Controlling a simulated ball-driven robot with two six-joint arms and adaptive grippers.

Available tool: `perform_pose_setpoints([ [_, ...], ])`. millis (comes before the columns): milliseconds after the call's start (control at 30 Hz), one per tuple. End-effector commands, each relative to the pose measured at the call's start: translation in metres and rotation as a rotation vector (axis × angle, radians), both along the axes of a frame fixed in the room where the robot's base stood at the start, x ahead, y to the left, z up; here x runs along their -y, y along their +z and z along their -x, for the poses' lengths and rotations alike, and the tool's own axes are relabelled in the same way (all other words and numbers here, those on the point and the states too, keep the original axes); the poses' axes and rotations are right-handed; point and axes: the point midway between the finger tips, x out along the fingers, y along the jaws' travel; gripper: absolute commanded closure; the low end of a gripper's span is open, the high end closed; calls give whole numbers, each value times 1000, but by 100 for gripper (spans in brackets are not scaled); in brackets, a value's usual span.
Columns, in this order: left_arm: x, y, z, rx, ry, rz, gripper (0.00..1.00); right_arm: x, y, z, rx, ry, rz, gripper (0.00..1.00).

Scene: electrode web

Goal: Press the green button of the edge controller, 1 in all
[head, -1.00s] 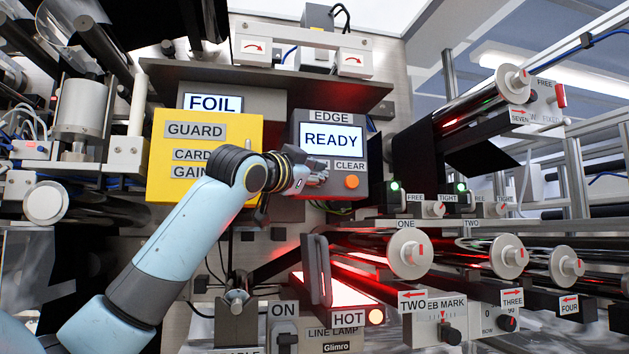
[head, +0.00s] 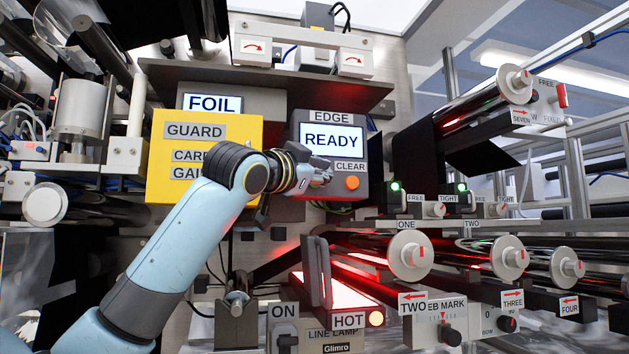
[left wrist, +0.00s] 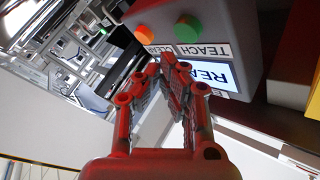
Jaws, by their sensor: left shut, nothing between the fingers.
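The edge controller (head: 297,128) is a grey box with a lit READY screen, mounted on the machine wall in the head view. Its green button (left wrist: 188,29) shows in the left wrist view beside the TEACH label; in the head view my gripper hides it. The orange button (head: 352,183), under the CLEAR label, also shows in the left wrist view (left wrist: 145,33). My left gripper (head: 322,172) is shut and empty in front of the controller's lower part. In the left wrist view its fingertips (left wrist: 168,66) appear below the green button, apart from it in the picture. My right gripper is not in view.
A yellow guard box (head: 213,117) stands left of the controller. A dark shelf (head: 200,73) juts out above both. A red-lit lamp marked HOT (head: 345,291) and several rollers lie below and to the right.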

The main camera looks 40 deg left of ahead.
Motion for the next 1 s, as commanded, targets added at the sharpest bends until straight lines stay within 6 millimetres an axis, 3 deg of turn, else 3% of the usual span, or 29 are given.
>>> perform_pose_setpoints([
  [367,25,1,22,-1,0,2,100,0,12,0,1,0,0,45],
  [1000,26,0,23,-1,0,1,100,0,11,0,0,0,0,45],
])
